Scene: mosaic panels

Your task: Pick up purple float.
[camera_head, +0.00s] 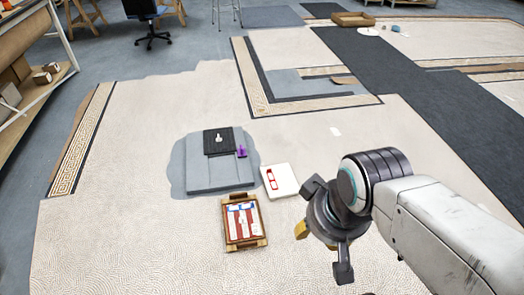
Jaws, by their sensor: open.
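The purple float (241,151) is a small purple piece on the right side of a grey slab on the floor, beside the right edge of a black square mat (210,148). My gripper (321,232) is to the right of and nearer than the float, well apart from it. Its dark fingers are spread open, with nothing seen between them. Nothing hides the float.
The grey slab (205,180) lies on a grey patch of floor. A white board with red items (279,181) lies right of it. A wooden tray (245,243) stands in front. A shelf (28,115) is at left, an office chair (150,20) behind. Pale floor around is mostly clear.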

